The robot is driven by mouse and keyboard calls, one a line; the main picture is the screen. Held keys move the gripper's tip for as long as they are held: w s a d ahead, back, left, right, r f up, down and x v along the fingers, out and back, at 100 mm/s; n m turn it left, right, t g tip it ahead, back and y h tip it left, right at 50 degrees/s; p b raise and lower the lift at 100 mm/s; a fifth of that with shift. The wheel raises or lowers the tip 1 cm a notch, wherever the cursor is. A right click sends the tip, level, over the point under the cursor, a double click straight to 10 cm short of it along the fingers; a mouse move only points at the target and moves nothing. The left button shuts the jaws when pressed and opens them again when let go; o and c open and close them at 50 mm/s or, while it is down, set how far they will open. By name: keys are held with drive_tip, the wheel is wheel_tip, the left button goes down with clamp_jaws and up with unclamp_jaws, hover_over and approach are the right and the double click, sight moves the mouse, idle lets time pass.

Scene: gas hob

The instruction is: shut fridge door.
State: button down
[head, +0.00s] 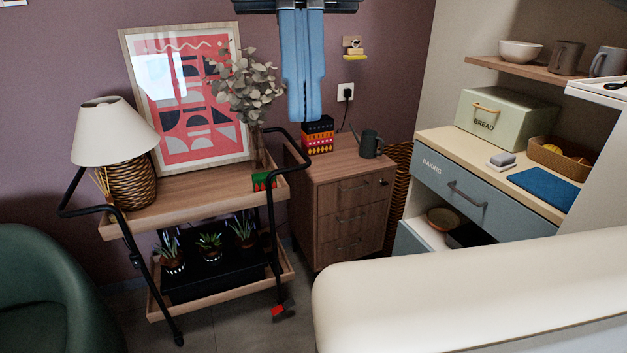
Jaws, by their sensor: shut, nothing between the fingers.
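A large cream panel with a rounded left end, which looks like the fridge door (455,285), fills the lower right of the head view. I see it from above, close to my camera.
A wooden trolley (180,205) with a lamp and plants stands left, beside a green armchair (50,290). A drawer cabinet (350,215) stands behind the door. A counter (445,143) with a part-open lower drawer is at right. Little floor (230,325) shows.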

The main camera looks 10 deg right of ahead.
drive_tip(key=s+f+p, duration=0.1)
drive_tip(key=s+f, duration=0.4)
drive_tip(key=s, duration=0.1)
drive_tip(key=shift+s+f, duration=0.25)
drive_tip(key=shift+f, duration=0.15)
drive_tip(key=shift+s, duration=0.1)
